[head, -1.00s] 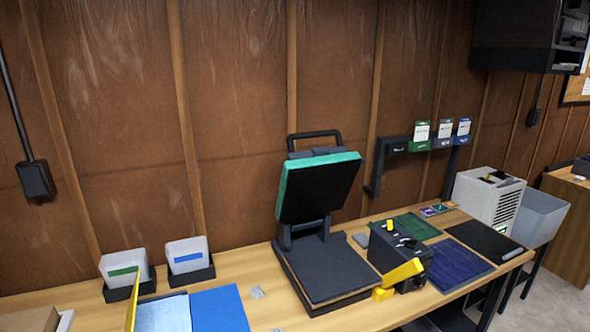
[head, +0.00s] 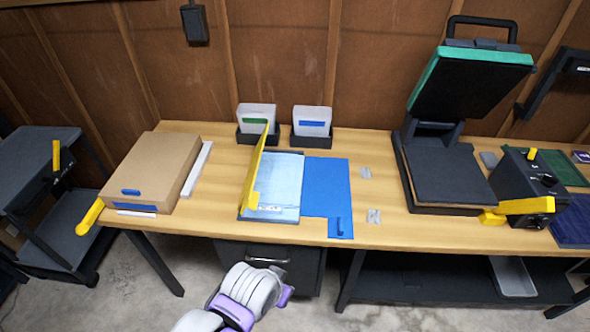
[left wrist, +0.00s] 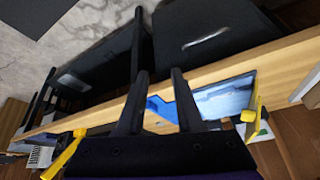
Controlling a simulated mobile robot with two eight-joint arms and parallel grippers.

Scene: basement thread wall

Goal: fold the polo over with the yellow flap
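The light blue polo (head: 274,183) lies flat on the folding board, with the board's dark edge showing around it. The yellow flap (head: 254,166) stands raised along the polo's left side. A blue panel (head: 326,186) lies flat at the board's right side. In the left wrist view the polo (left wrist: 222,98) and the yellow flap (left wrist: 252,104) show beyond my fingers at the right. My left gripper (left wrist: 160,72) is open and empty, apart from the board. A purple-and-white arm of mine shows at the bottom of the head view, its fingers not discernible. My right gripper is not in view.
A cardboard box (head: 157,170) lies left of the board. Two dark holders with white cards (head: 256,117) stand behind it. A heat press (head: 447,175) stands to the right. A dark cabinet (head: 268,262) sits under the table (head: 385,228). A dark cart (head: 45,160) stands far left.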

